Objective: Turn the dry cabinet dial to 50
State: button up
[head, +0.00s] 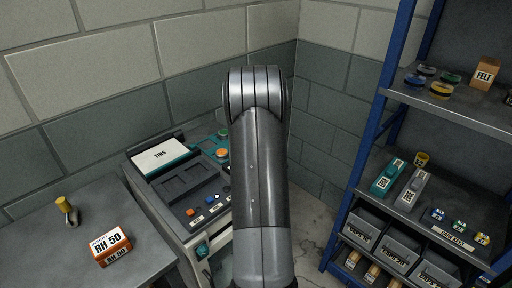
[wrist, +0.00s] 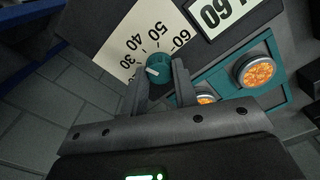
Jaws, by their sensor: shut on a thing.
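In the wrist view, a small teal dial (wrist: 158,66) sits in front of a white scale plate (wrist: 138,38) marked 30, 40, 50 and 60. My gripper (wrist: 163,82) has one finger at each side of the dial and is shut on it. A white mark shows on the left part of the dial's face, towards the 30 side; its exact reading is hard to tell. In the head view my arm hides the gripper and the dial. An orange box reading RH 50 (head: 108,246) stands on the left bench.
Two round orange lights (wrist: 255,70) on a teal panel and a black-framed number label (wrist: 222,14) are close to the right of my gripper. The head view shows a console (head: 190,190) behind my arm, a grey bench (head: 60,262) at left and blue-framed shelving (head: 345,215) at right.

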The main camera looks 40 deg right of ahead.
jog(key=m, duration=0.5)
jog(key=shift+m, duration=0.3)
jog(key=m, duration=0.5)
jog(key=shift+d+m, duration=0.1)
jog(key=shift+m, duration=0.2)
jog(key=o, duration=1)
jog(key=shift+r, duration=0.1)
notch_tip(320, 180, up, 11)
jog(key=shift+f, duration=0.15)
dwell(0.3)
